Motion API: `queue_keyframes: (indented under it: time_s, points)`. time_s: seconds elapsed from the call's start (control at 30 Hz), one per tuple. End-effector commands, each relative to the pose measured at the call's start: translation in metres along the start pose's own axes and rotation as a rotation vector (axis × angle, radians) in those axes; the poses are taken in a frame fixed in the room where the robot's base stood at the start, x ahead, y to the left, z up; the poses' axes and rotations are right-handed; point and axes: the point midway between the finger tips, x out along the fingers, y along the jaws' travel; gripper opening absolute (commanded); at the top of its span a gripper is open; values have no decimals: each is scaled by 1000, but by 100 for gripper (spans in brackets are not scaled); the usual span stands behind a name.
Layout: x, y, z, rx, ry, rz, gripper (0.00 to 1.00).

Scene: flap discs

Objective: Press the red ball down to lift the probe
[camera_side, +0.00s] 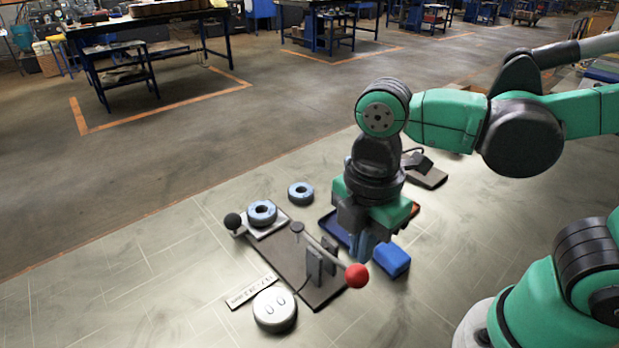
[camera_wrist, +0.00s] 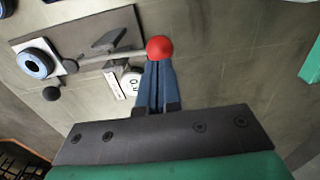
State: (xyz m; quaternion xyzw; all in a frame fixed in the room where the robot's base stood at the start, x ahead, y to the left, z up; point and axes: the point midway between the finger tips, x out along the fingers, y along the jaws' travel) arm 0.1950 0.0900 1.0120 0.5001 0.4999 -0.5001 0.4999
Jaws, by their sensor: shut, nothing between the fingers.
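The red ball (camera_side: 357,275) is on the near end of a thin lever arm held between dark uprights (camera_side: 314,266) on a dark base plate (camera_side: 285,262). The lever's far end carries a dark round-capped probe (camera_side: 297,228). A blue-grey flap disc (camera_side: 262,212) lies on a light plate beside it. My gripper (camera_side: 362,259) is shut and empty, pointing down with its tips right at the top of the red ball. In the wrist view the ball (camera_wrist: 159,48) shows just beyond the fingertips (camera_wrist: 158,64). I cannot tell whether they touch.
A second disc (camera_side: 300,193) lies behind the plate. A black ball (camera_side: 233,221) sits at the plate's left corner. A white round device (camera_side: 274,309) and a printed strip (camera_side: 251,291) are in front. A blue block (camera_side: 390,260) stands right of my gripper, near a blue tray (camera_side: 332,228).

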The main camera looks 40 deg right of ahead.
Motion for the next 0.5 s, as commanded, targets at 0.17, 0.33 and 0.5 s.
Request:
queue_keyframes:
  time_s: [0.17,0.33,0.5]
  points:
    - [0,0,0,0,0,0,0]
    - [0,0,0,0,0,0,0]
    - [4,0,0,0,0,0,0]
